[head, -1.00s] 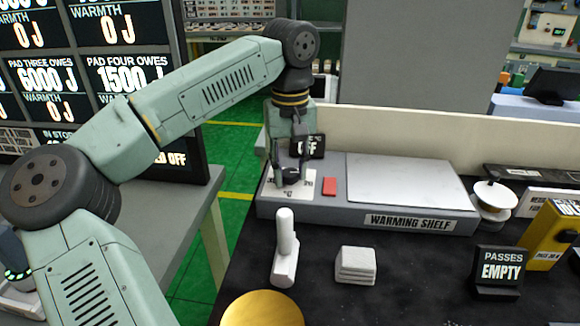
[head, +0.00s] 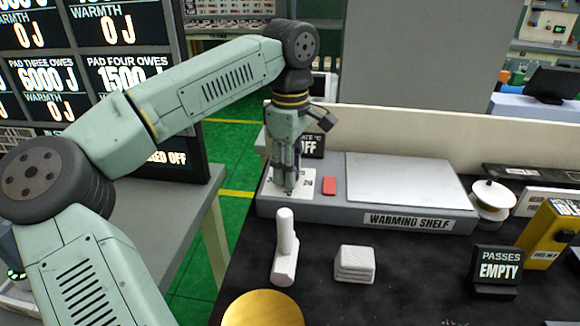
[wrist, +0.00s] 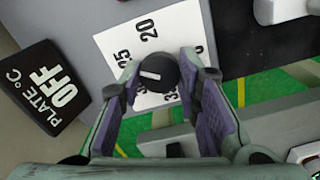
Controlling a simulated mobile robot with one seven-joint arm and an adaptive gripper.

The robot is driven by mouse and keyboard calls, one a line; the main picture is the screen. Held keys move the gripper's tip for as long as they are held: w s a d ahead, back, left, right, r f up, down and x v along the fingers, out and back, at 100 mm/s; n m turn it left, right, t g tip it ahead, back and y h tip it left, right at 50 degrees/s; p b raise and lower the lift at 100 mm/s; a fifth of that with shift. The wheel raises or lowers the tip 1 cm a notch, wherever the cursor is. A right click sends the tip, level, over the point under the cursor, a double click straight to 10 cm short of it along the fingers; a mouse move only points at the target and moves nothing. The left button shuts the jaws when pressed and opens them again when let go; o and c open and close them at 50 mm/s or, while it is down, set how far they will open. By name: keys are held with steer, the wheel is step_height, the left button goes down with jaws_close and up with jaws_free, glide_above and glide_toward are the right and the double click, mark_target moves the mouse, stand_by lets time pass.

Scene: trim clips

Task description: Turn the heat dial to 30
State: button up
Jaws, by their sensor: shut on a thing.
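The heat dial (wrist: 160,68) is a round dark knob with a pale mark. It sits on a white number plate (wrist: 112,42) at the left end of the warming shelf (head: 357,213). On the plate, 20 and 25 are readable in the wrist view; other numbers are partly hidden by the fingers. My gripper (wrist: 160,82) is shut on the dial, with a purple-padded finger on each side. The plate display (wrist: 45,88) reads OFF.
The low back wall (head: 400,130) runs behind the shelf.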

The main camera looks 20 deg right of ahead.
steer(key=n, duration=0.6)
steer(key=shift+n, duration=0.3)
steer(key=n+b, duration=0.1)
steer(key=n, duration=0.5)
stand_by(0.4)
steer(key=o, duration=1.1)
steer(key=shift+o, duration=0.2)
steer(key=shift+r, duration=0.1)
step_height(320, 180, up, 12)
